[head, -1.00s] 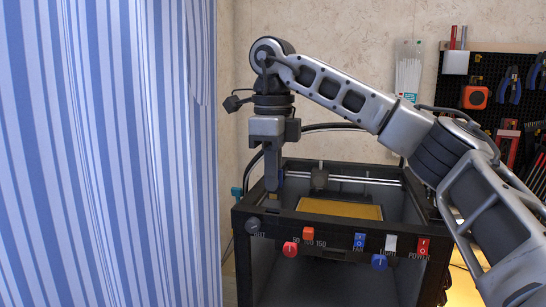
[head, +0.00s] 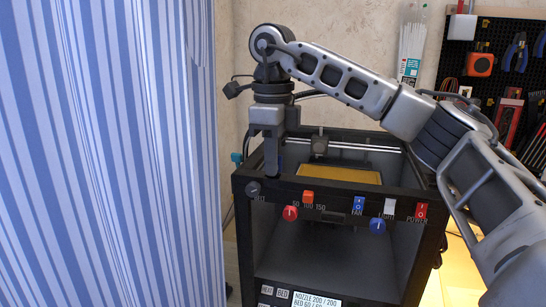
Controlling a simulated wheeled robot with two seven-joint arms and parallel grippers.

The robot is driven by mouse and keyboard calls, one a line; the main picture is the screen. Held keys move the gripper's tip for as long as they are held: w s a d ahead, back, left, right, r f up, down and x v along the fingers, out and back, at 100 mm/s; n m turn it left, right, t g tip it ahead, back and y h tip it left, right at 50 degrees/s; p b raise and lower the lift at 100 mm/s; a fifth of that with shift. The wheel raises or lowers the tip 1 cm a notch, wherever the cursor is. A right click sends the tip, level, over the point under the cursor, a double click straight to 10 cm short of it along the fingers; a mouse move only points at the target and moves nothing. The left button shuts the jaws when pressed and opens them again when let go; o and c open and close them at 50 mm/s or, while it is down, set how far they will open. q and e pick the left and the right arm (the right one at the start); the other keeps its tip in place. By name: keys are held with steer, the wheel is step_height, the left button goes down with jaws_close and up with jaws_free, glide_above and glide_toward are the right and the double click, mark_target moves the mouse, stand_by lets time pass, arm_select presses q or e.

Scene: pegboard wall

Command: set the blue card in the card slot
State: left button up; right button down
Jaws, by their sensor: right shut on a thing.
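My right gripper (head: 272,172) points straight down at the front left corner of the black printer (head: 300,260), just above the dial at that corner. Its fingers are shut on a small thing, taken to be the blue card. Only a dark bluish patch shows by the fingertips, so the card's shape and tilt cannot be made out. I cannot make out the card slot in this view. Whether the card touches the printer is unclear. My left gripper is out of view.
The printer front carries a red knob (head: 290,213), a blue knob (head: 377,225), an orange slider (head: 308,197) and switches. A yellow bed (head: 340,174) lies inside. A striped curtain (head: 110,150) fills the left. A pegboard with tools (head: 490,85) hangs at the right.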

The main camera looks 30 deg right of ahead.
stand_by(0.3)
steer(key=c, duration=1.5)
jaws_free()
steer(key=shift+o, duration=0.2)
step_height(320, 180, up, 16)
